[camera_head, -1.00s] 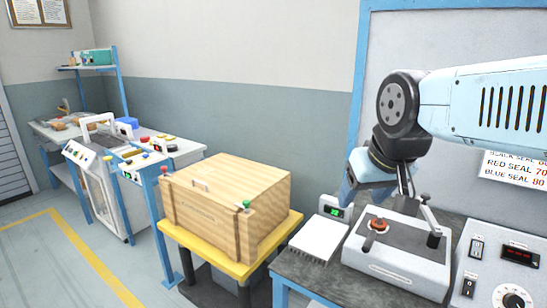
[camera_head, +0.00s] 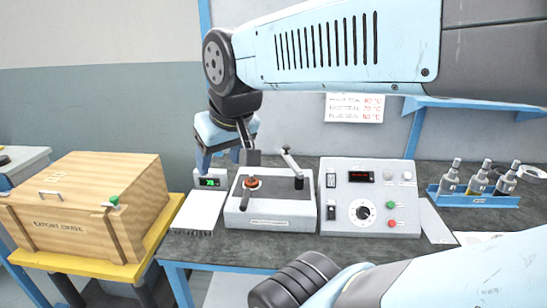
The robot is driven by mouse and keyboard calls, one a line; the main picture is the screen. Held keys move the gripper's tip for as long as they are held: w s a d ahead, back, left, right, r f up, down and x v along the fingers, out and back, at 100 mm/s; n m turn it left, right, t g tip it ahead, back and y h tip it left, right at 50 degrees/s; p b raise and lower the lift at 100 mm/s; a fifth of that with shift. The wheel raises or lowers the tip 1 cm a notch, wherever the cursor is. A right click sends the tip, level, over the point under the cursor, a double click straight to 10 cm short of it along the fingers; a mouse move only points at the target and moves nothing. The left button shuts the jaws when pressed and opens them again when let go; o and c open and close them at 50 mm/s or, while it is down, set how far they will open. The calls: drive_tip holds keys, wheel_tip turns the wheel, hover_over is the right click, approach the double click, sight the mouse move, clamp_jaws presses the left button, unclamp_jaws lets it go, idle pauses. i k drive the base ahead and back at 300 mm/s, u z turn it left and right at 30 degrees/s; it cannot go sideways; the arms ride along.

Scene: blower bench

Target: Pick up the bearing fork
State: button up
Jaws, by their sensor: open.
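I cannot pick out the bearing fork for certain in the body camera view. My gripper (camera_head: 226,160) hangs downward, open, over the back left of the bench, in front of the wall panel. It appears just above and behind the grey fixture box (camera_head: 268,222) and the small green-lit display unit (camera_head: 209,182). No object can be made out between its fingers. An orange-brown ring (camera_head: 252,183) sits on the dark top of the fixture box, and a grey lever (camera_head: 291,161) stands at its right. My arm hides part of the background.
A white ribbed plate (camera_head: 194,213) lies left of the fixture. A control panel (camera_head: 368,198) stands right of it. Farther right are a blue rack (camera_head: 480,200) with bottles and a pale ring-shaped item (camera_head: 530,172). A wooden export crate (camera_head: 85,205) stands at left on a yellow-topped stand.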

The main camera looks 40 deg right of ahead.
sight(244, 201)
drive_tip(key=z, duration=0.9)
drive_tip(key=k, duration=1.35)
drive_tip(key=u, duration=0.65)
drive_tip(key=i, duration=1)
drive_tip(key=z, duration=0.05)
